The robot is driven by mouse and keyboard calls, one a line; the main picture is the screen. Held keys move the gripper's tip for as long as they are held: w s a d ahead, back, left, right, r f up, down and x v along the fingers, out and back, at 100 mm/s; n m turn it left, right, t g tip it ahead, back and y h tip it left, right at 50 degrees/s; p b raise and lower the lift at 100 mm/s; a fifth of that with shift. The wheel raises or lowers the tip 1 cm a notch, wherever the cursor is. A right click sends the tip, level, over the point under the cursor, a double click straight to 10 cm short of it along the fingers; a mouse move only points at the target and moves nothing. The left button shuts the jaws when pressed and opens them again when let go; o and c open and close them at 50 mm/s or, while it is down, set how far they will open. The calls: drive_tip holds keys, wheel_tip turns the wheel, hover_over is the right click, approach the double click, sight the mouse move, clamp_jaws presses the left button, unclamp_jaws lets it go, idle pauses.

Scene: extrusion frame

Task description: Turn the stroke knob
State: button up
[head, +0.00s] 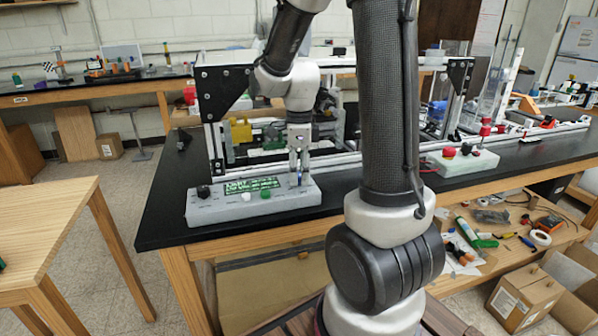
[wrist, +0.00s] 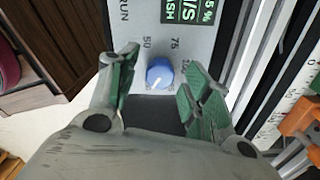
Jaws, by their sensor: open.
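A grey control box (head: 235,208) with a green-lit display stands on the front of the black bench. In the wrist view a blue knob (wrist: 160,74) with a white pointer line sits on its panel, with a number scale including 50 and 75 around it. The pointer aims to the lower left. No stroke label is readable. My gripper (head: 299,170) is over the right end of the box, pointing down. In the wrist view its green-padded fingers (wrist: 158,76) are open on either side of the knob, with gaps visible. The knob's lower side is close to my gripper's palm.
A black knob (head: 203,191), a white button (head: 246,197) and a green button (head: 266,194) are also on the box. The extrusion frame (head: 212,140) stands behind it. A second box with a red button (head: 449,152) is to the right.

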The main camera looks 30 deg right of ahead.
drive_tip(key=shift+f, duration=0.15)
drive_tip(key=c, duration=1)
